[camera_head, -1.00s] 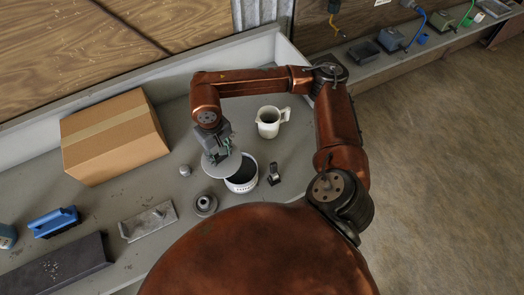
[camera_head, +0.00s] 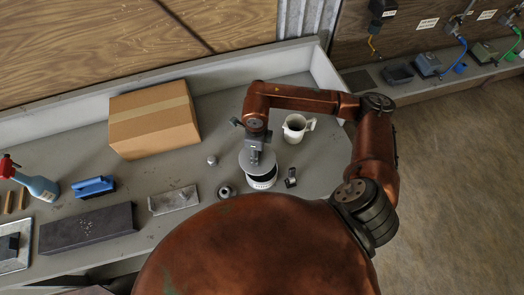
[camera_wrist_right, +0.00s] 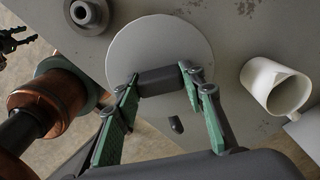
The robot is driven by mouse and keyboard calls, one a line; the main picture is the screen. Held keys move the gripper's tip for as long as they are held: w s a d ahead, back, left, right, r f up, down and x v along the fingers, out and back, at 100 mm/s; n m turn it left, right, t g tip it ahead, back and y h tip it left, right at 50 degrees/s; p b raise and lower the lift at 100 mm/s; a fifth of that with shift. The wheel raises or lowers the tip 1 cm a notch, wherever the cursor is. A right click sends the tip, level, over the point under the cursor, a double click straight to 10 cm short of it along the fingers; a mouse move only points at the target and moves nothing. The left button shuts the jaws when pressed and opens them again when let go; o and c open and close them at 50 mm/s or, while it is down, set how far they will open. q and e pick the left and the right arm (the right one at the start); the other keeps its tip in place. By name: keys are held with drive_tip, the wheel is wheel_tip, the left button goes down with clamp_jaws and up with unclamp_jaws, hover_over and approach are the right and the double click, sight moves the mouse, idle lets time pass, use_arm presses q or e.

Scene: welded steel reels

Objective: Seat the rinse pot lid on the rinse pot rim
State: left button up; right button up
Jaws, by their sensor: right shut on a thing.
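My right gripper (camera_head: 256,158) is shut on the dark block-shaped handle (camera_wrist_right: 158,81) of the rinse pot lid (camera_wrist_right: 160,42), a flat pale grey disc. The lid also shows in the head view (camera_head: 248,165), level or nearly so, over the rinse pot (camera_head: 263,183), a white pot. The lid covers most of the pot's opening. I cannot tell whether lid and rim touch. In the wrist view the lid hides the pot. A dark claw at the wrist view's left edge looks like my left gripper (camera_wrist_right: 12,41); its fingers are too unclear to judge.
A white mug (camera_head: 295,130) stands behind and right of the pot. A small black item (camera_head: 290,178) is close on its right. A grey flanged part (camera_head: 225,191) and small grey knob (camera_head: 212,160) lie left. A cardboard box (camera_head: 152,120) stands back left.

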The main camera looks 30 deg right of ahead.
sight(261, 159)
drive_tip(key=m, duration=0.2)
drive_tip(key=m+p, duration=0.1)
drive_tip(key=m, duration=0.2)
drive_tip(key=s+m+p, duration=0.1)
drive_tip(key=m, duration=0.1)
drive_tip(key=shift+d+r+m, duration=0.3)
drive_tip(key=m, duration=0.1)
drive_tip(key=m+p, duration=0.1)
drive_tip(key=m, duration=0.2)
drive_tip(key=shift+s+d+f+m+p, duration=0.1)
drive_tip(key=shift+s+d+m+p, duration=0.05)
drive_tip(key=shift+s+m+p, duration=0.2)
use_arm(q)
wheel_tip(261, 159, up, 4)
drive_tip(key=shift+w+d+r, duration=0.1)
drive_tip(key=shift+w+r, duration=0.05)
drive_tip(key=shift+r, duration=0.05)
drive_tip(key=shift+f, duration=0.15)
use_arm(e)
drive_tip(key=shift+w, duration=0.1)
drive_tip(key=shift+f+b, duration=0.25)
drive_tip(key=shift+b, duration=0.25)
use_arm(q)
drive_tip(key=shift+f+b, duration=1.6)
drive_tip(key=shift+f, duration=0.4)
use_arm(e)
drive_tip(key=shift+f, duration=1.8)
use_arm(q)
drive_tip(key=shift+f+b, duration=0.35)
drive_tip(key=shift+b, duration=0.05)
